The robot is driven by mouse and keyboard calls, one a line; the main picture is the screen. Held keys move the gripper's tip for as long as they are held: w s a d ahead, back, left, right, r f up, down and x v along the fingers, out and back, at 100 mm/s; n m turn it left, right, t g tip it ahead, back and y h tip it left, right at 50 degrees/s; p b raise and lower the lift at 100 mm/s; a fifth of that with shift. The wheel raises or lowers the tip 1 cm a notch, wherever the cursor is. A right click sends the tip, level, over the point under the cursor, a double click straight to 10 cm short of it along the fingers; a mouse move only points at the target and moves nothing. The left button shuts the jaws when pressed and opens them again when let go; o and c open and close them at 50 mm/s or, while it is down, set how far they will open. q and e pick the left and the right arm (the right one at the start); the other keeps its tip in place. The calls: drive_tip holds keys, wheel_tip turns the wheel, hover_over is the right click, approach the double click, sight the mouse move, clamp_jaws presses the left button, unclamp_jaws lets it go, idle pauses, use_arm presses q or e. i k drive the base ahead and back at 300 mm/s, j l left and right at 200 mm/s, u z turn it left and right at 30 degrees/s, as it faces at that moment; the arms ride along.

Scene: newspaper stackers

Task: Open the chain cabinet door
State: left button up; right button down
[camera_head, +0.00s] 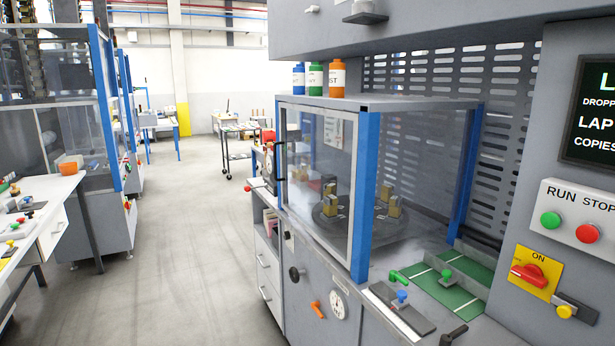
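A glass-sided cabinet (365,190) with blue corner posts stands on the grey machine in the middle of the camera_head view. Its framed clear door panel (315,175) faces left and looks shut. A dark upright handle (280,162) sits on the panel's left edge. Behind the glass is a dark round plate (345,215) with brass-coloured blocks on it. I see no label or chain that names this as the chain cabinet. Neither of my grippers is in view.
Several coloured bottles (315,77) stand on the cabinet top. The machine's front has drawers (268,275), a dial (338,305) and an orange lever (317,309). A workbench (25,225) stands at left. The floor aisle (190,230) between is clear.

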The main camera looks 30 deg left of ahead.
sight(346, 261)
drive_tip(key=i+j, duration=0.3)
drive_tip(key=j, duration=0.2)
drive_tip(key=i+j+u, duration=0.1)
drive_tip(key=i+j, duration=0.2)
drive_tip(key=j, duration=0.25)
drive_tip(key=i+j, duration=0.3)
drive_tip(key=j, duration=0.2)
drive_tip(key=i+j+u, duration=0.1)
drive_tip(key=i+j, duration=0.25)
drive_tip(key=j, duration=0.15)
drive_tip(key=i+j, duration=0.3)
drive_tip(key=j, duration=0.15)
